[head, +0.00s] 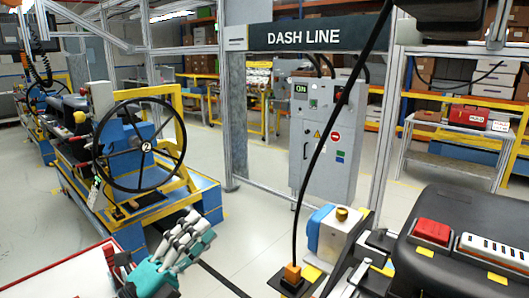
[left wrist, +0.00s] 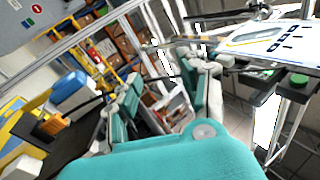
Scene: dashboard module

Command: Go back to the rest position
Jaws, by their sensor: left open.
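My left gripper (head: 187,238), teal with grey jointed fingers, is at the bottom of the head view, left of centre. Its fingers are spread and hold nothing. In the left wrist view the left gripper (left wrist: 165,95) shows its teal fingers apart, with only background between them. It is in the air, apart from the steering wheel (head: 140,146) behind it and the black dashboard module (head: 460,240) at the right. My right gripper is in neither view.
A blue and white unit (head: 325,232) and an orange connector (head: 291,272) with a black cable stand beside the dashboard module. A white surface with a red edge (head: 60,275) is at lower left. A grey control cabinet (head: 325,150) stands behind. Open floor lies between.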

